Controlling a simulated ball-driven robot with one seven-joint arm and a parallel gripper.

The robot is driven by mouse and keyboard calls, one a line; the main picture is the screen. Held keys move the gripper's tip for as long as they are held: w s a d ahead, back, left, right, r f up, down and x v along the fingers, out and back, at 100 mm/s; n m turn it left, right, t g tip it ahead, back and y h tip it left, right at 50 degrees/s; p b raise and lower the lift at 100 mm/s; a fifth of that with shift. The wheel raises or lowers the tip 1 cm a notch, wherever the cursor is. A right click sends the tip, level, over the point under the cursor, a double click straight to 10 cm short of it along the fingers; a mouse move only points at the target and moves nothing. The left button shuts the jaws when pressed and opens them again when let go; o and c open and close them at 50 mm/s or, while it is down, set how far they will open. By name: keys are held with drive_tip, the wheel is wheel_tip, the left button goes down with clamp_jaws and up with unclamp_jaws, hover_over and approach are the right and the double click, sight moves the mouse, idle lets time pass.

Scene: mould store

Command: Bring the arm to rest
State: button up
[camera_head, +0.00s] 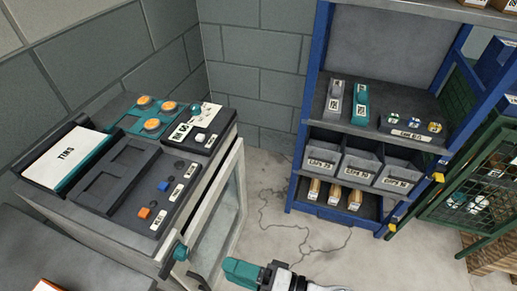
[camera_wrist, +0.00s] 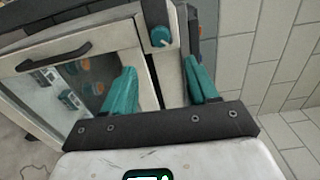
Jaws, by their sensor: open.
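My gripper (camera_head: 240,270) shows at the bottom middle of the head view, in front of the cabinet's glazed door (camera_head: 222,215). Its teal fingers also show in the wrist view (camera_wrist: 163,78), spread apart with nothing between them. The pale door frame and a teal knob (camera_wrist: 160,38) lie beyond the fingers in that view. I cannot tell how close the fingers are to the door. Most of my arm is out of view.
The cabinet (camera_head: 120,222) carries trays, orange round pieces (camera_head: 152,124) and labelled blocks on top. Its door stands ajar. A blue rack (camera_head: 312,95) with grey bins (camera_head: 361,165) stands to the right, beside a green mesh cage (camera_head: 470,190). Cracked concrete floor (camera_head: 300,220) between them is clear.

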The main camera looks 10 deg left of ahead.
drive_tip(key=s+d+f+n+h, duration=0.1)
drive_tip(key=d+f+h, duration=0.25)
drive_tip(key=d, duration=0.25)
drive_tip(key=s+d+f+h+p, duration=0.1)
drive_tip(key=d+f+h, duration=0.25)
drive_tip(key=d, duration=0.35)
drive_tip(key=s+d+f+n+h, duration=0.1)
drive_tip(key=d+f+h, duration=0.25)
drive_tip(key=d, duration=0.25)
drive_tip(key=s+d+r+h, duration=0.1)
drive_tip(key=s+d+h, duration=0.1)
drive_tip(key=d, duration=0.4)
drive_tip(key=s+d+r+m+h, duration=0.1)
drive_tip(key=s+d+h, duration=0.2)
drive_tip(key=d, duration=0.3)
drive_tip(key=s+d+r+h, duration=0.1)
drive_tip(key=s+d+h, duration=0.1)
drive_tip(key=d, duration=0.3)
drive_tip(key=shift+s+d+g+h+p, duration=0.3)
drive_tip(key=shift+s+d+h+p, duration=0.1)
drive_tip(key=shift+s, duration=0.3)
drive_tip(key=shift+r, duration=0.1)
